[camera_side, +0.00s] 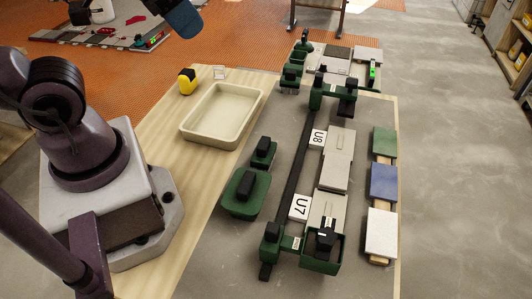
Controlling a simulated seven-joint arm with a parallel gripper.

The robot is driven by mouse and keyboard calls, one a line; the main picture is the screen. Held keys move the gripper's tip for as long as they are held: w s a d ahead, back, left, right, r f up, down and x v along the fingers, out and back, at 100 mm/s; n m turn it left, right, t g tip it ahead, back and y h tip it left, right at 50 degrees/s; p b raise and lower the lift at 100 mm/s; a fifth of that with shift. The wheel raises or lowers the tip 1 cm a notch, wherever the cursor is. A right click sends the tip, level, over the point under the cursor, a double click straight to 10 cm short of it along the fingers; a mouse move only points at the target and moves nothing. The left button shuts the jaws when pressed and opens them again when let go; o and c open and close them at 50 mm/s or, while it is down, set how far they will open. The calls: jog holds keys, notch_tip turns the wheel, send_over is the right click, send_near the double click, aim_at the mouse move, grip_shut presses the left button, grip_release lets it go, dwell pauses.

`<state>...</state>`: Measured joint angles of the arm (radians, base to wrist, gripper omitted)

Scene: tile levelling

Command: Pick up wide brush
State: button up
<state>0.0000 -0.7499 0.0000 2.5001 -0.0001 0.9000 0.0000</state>
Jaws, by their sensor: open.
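I cannot tell for certain which tool is the wide brush. A green block with a black top and a paler lower edge (290,80) stands at the back of the grey work surface, left of the dark rail; it may be the brush. Two more green tools with black handles lie left of the rail: a larger one (238,203) and a smaller one (262,157). None of these is held by anything in view.
A cream tray (187,129) stands on the wooden table edge, with a yellow and black object (187,81) behind it. A dark rail (293,175) with green fixtures runs along the grey surface. Tiles and cards U7 (300,207) and U8 (317,138) lie right of it.

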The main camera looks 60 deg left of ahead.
jog(key=o, duration=0.7)
jog(key=shift+c, duration=0.2)
jog(key=a+f+n+g, duration=0.4)
jog(key=a+f, duration=0.1)
jog(key=f, duration=0.3)
jog(key=n+t+h, duration=0.8)
jog(key=n+h, duration=0.2)
jog(key=n, duration=1.3)
send_near(264, 154)
jog(key=s+a+r, duration=0.1)
jog(key=a+r, duration=0.2)
jog(key=a, duration=0.2)
jog(key=x, duration=1.2)
jog(key=shift+s+d+f, duration=0.15)
jog(key=shift+d+f, duration=0.1)
jog(key=shift+f, duration=0.25)
